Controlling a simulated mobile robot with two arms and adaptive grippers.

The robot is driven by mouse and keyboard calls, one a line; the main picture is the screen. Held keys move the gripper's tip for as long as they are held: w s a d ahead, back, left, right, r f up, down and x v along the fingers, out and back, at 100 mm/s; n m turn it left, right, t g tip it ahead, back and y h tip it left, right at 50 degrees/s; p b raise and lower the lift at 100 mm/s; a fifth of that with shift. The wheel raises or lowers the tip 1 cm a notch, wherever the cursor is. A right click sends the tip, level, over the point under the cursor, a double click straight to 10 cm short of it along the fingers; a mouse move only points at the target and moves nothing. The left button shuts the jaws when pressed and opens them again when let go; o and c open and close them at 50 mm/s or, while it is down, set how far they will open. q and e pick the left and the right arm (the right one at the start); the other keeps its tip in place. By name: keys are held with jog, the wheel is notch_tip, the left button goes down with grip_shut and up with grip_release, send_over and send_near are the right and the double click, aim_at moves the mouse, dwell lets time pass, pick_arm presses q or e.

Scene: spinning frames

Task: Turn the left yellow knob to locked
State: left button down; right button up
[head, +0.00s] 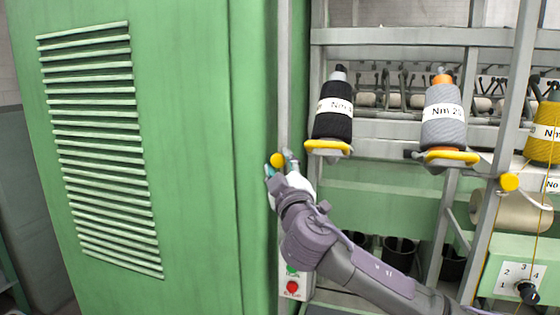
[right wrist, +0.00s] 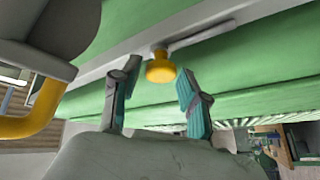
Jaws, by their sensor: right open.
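The left yellow knob (head: 277,160) sits on a grey upright post beside the green cabinet. In the right wrist view the round yellow knob (right wrist: 161,69) stands out from a grey rail, with a pale bar running off its base to the right. My right gripper (head: 277,176) is just below the knob in the head view. In the right wrist view my right gripper (right wrist: 157,92) is open, its teal-padded fingers on either side of the knob's line, with gaps visible on both sides. The other yellow knob (head: 509,182) is on a post at the right. My left gripper is not in view.
The large green cabinet (head: 190,130) fills the left. A black yarn cone (head: 333,112) and a grey yarn cone (head: 443,118) stand on yellow-rimmed holders to the right. A red-and-green button box (head: 293,284) is below my gripper. A numbered dial (head: 528,291) is at lower right.

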jog(key=shift+c, duration=0.3)
grip_shut()
jog(key=n+g+p, duration=0.1)
jog(key=n+p, duration=0.1)
jog(key=p, duration=0.1)
jog(key=r+n+g+p, duration=0.1)
jog(key=n+p, duration=0.1)
jog(key=p, duration=0.2)
jog(key=shift+y, duration=0.3)
jog(key=shift+f+n+g+p, duration=0.1)
jog(key=shift+n+g+p, duration=0.45)
jog(key=shift+p, duration=0.2)
jog(key=shift+f+n+g, duration=0.15)
jog(key=shift+n+g, duration=0.3)
jog(key=shift+n, duration=0.2)
jog(key=shift+o, duration=0.3)
grip_release()
